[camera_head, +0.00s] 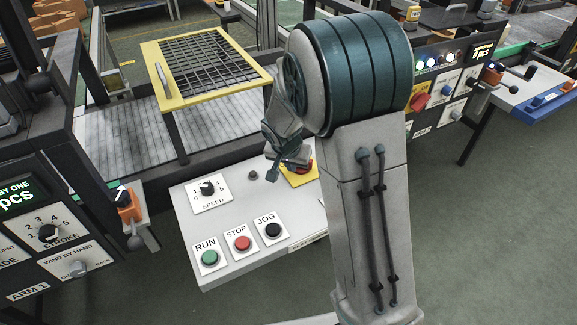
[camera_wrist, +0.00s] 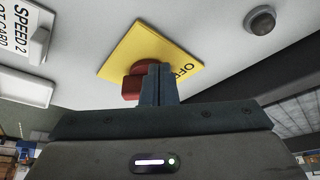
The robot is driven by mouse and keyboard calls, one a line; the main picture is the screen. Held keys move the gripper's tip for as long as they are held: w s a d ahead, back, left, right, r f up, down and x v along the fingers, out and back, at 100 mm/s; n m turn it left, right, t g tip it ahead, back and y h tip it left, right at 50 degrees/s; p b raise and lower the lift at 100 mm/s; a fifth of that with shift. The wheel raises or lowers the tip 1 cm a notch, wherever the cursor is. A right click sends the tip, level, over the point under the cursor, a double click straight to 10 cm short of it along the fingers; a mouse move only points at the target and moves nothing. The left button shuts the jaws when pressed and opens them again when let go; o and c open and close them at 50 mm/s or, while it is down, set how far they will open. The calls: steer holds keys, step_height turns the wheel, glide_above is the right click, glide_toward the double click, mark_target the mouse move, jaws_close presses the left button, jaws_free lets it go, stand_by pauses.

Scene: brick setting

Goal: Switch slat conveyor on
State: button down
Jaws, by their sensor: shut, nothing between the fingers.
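The control panel (camera_head: 228,228) has a green RUN button (camera_head: 210,258), red STOP button (camera_head: 242,243), black JOG button (camera_head: 272,230) and a SPEED knob (camera_head: 207,188). At its far right corner is a yellow plate (camera_head: 290,180) with a red switch knob (camera_head: 304,167), partly hidden behind my arm. In the wrist view the red knob (camera_wrist: 132,88) sits on the yellow plate (camera_wrist: 125,45), which reads OFF. My gripper (camera_head: 272,174) is shut and empty, its fingertips (camera_wrist: 157,72) at the knob, overlapping it; contact cannot be told. The slatted conveyor bed (camera_head: 125,145) lies behind the panel.
A yellow-framed mesh guard (camera_head: 205,65) stands over the conveyor. A small dark dome (camera_head: 253,174) sits on the panel beside the yellow plate. A STROKE machine (camera_head: 45,235) with an orange lever (camera_head: 129,205) is at left. Another lit machine (camera_head: 440,75) is at right. Floor at right is clear.

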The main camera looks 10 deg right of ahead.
steer(key=shift+w+d, duration=0.15)
steer(key=shift+w, duration=0.25)
steer(key=shift+f+b, duration=0.1)
steer(key=shift+b, duration=0.3)
